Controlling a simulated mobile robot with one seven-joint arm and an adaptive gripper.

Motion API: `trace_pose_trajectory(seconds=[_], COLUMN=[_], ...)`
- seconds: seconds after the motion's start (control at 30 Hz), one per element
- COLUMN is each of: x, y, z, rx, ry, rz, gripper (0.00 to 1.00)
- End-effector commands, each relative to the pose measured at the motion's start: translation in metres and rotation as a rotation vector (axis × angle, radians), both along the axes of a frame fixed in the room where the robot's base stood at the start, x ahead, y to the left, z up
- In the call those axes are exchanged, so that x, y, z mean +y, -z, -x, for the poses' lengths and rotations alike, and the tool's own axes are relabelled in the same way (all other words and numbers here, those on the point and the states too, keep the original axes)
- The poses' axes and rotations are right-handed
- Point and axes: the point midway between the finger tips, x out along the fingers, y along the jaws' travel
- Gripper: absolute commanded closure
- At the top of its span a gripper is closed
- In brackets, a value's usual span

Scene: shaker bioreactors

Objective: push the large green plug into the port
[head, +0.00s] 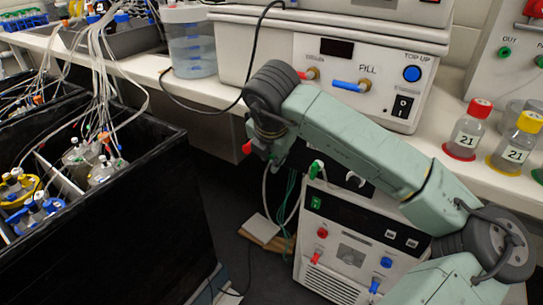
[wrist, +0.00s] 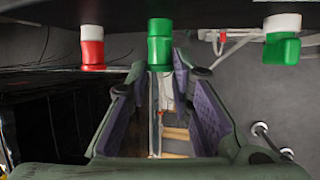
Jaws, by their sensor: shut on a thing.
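A large green plug (wrist: 159,42) is upright at the top middle of the wrist view. My gripper (wrist: 160,70) reaches up to it, with its purple-padded fingers on either side, and is shut on it. In the head view my gripper and this plug are largely hidden by my arm. A second green connector (wrist: 282,45) with a white end is to the right, and it seems to match the green one (head: 316,169) in the head view. The port cannot be made out for certain; a green-marked spot (head: 316,202) is on the lower machine's front.
A red and white connector (wrist: 92,45) is left of the plug. The lower machine (head: 345,235) stands below the bench (head: 205,90). A black-walled bin (head: 170,230) with bottles and tubes is at left. Capped bottles (head: 468,132) stand on the bench at right. Loose hoses hang behind my arm.

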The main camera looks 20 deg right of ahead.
Motion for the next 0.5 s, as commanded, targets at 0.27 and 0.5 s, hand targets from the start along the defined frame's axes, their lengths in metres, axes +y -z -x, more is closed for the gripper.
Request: trace_pose_trajectory(seconds=[0.27,0.5], x=[0.0,0.0025], y=[-0.0002,0.0007], z=[0.0,0.0017], rx=[-0.001,-0.001], ry=[0.0,-0.001], rz=[0.001,0.001], gripper=[1.0,1.0])
